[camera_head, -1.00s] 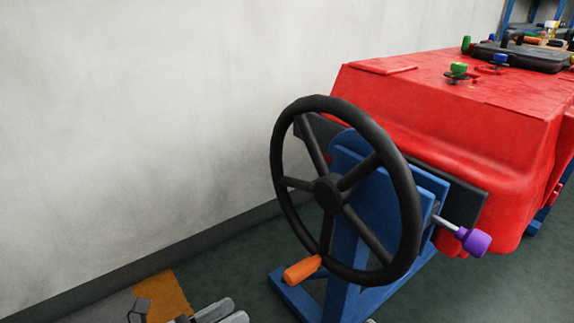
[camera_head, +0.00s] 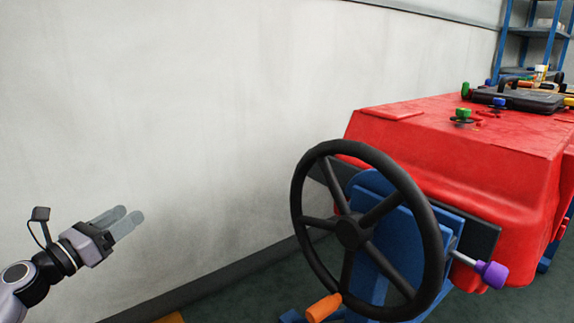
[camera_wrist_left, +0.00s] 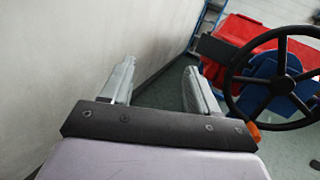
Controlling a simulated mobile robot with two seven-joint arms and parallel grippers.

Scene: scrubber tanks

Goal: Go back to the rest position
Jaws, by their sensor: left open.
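My left gripper (camera_head: 124,220) is at the lower left of the head view, raised in front of the pale wall. It is open and empty, and its two fingers point right. In the left wrist view the fingers (camera_wrist_left: 158,82) stand apart with only wall and floor between them. The black steering wheel (camera_head: 352,232) with its orange knob (camera_head: 323,308) is to the right of the gripper, clear of it. The wheel also shows at the right of the left wrist view (camera_wrist_left: 282,82). My right gripper is not in view.
A red tank (camera_head: 450,150) on a blue stand (camera_head: 375,245) is behind the wheel. A purple-knobbed lever (camera_head: 490,274) sticks out at its right. Green and blue valves and a black lid sit on top. The wall (camera_head: 200,120) runs along the left, and a blue shelf (camera_head: 535,32) stands far right.

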